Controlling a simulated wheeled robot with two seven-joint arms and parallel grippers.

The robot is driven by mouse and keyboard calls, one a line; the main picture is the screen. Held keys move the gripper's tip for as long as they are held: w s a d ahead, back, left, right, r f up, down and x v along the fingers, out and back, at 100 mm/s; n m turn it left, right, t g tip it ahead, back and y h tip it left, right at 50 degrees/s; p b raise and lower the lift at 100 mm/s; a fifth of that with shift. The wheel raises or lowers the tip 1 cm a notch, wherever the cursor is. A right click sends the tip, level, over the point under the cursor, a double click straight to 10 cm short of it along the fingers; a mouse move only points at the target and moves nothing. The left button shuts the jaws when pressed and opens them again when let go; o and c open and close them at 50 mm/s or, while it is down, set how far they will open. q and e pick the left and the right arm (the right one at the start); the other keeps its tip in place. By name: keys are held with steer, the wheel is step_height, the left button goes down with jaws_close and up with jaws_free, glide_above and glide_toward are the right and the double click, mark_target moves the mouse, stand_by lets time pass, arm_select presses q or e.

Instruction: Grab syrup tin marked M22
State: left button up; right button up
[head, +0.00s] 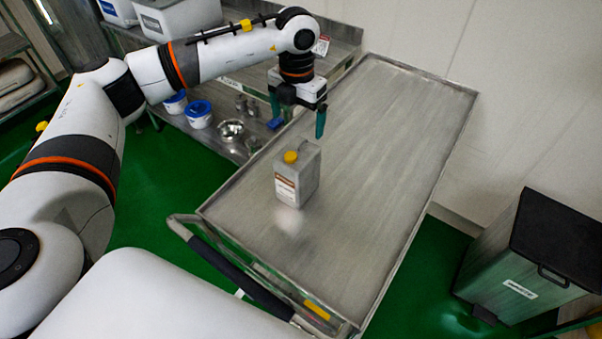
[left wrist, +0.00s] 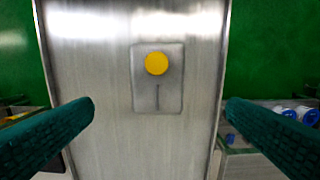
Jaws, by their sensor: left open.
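A grey metal tin (head: 297,174) with a yellow cap and a white and brown label stands upright on the steel cart top (head: 372,142), near its left edge. The label's text is too small to read. In the left wrist view the tin (left wrist: 157,92) shows from above, between the two fingers and further down. My left gripper (head: 298,120) is open and empty, above the tin and apart from it. Its green fingers also show in the left wrist view (left wrist: 160,112). My right gripper is not in view.
A steel shelf rack (head: 240,155) with blue-lidded tubs (head: 198,114) and metal ware stands left of the cart. A black-lidded bin (head: 525,262) stands at the right by the wall. The cart's handle (head: 225,262) is at its front left. The cart top around the tin is clear.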

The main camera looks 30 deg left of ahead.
arm_select(q)
steer(key=p, duration=0.2)
glide_above(297, 151)
step_height(297, 151, down, 5)
steer(key=shift+s+r, duration=0.1)
steer(key=shift+s, duration=0.05)
steer(key=shift+f+p, duration=0.45)
steer(key=shift+f, duration=0.2)
step_height(297, 151, down, 4)
steer(key=p, duration=0.2)
steer(key=shift+s+d+f+p, duration=0.1)
steer(key=shift+f+p, duration=0.1)
steer(key=shift+p, duration=0.1)
steer(key=shift+f, duration=0.35)
steer(key=shift+c, duration=0.6)
steer(key=c, duration=1.8)
steer(key=shift+w+r, duration=0.2)
jaws_close()
